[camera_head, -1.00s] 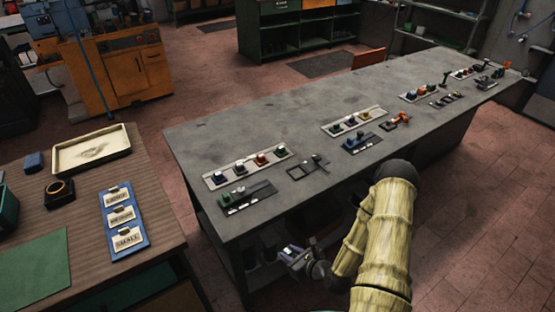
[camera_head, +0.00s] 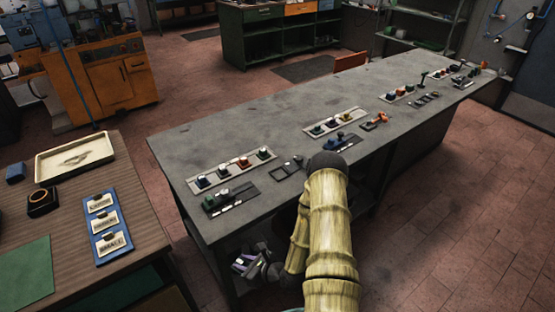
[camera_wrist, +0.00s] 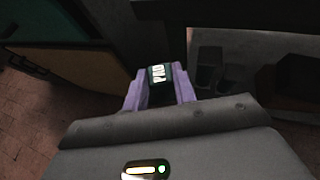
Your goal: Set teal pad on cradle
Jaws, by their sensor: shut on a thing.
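My gripper (camera_head: 242,264) hangs low beside the near front corner of the grey bench (camera_head: 240,125), below its top. In the wrist view, its purple fingers (camera_wrist: 159,88) are shut on a small dark teal pad (camera_wrist: 158,73) marked "PAD" in white letters. The pad is held at the fingertips, apart from any surface. In the head view the pad is too small to make out. Several small dark fixtures stand on the bench, including one near its front edge (camera_head: 287,170); I cannot tell which is the cradle.
Racks of coloured blocks (camera_head: 233,172) line the bench top, with bare room behind them. A wooden table (camera_head: 140,215) at left holds a cream tray (camera_head: 75,157) and a blue label board (camera_head: 105,228). The bench edge and underside are close to my gripper.

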